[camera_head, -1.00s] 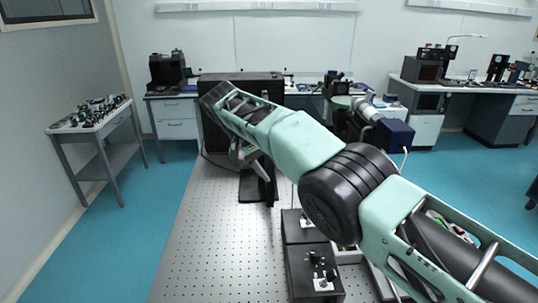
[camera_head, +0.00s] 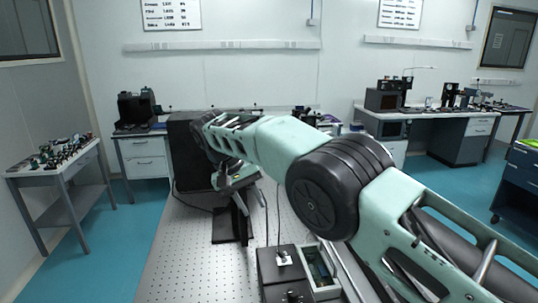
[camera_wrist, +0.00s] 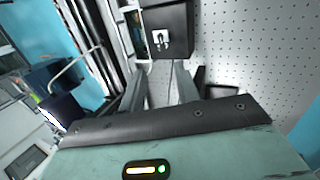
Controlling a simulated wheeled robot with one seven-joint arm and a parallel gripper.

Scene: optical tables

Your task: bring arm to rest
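My arm reaches from the lower right of the head view over a perforated optical table (camera_head: 185,255). Its pale green forearm extends to the left, above the table. My gripper (camera_wrist: 157,82) shows in the wrist view with its two grey fingers apart and nothing seen between them. In the head view the gripper is partly hidden below the forearm. A black box with a small fitting (camera_wrist: 167,35) lies beyond the fingers in the wrist view.
A tall black box (camera_head: 190,150) stands behind the forearm. Black boxes (camera_head: 283,262) and an open tray (camera_head: 318,268) are on the table below the arm. A side table with small parts (camera_head: 62,160) stands left, a workbench (camera_head: 440,112) right.

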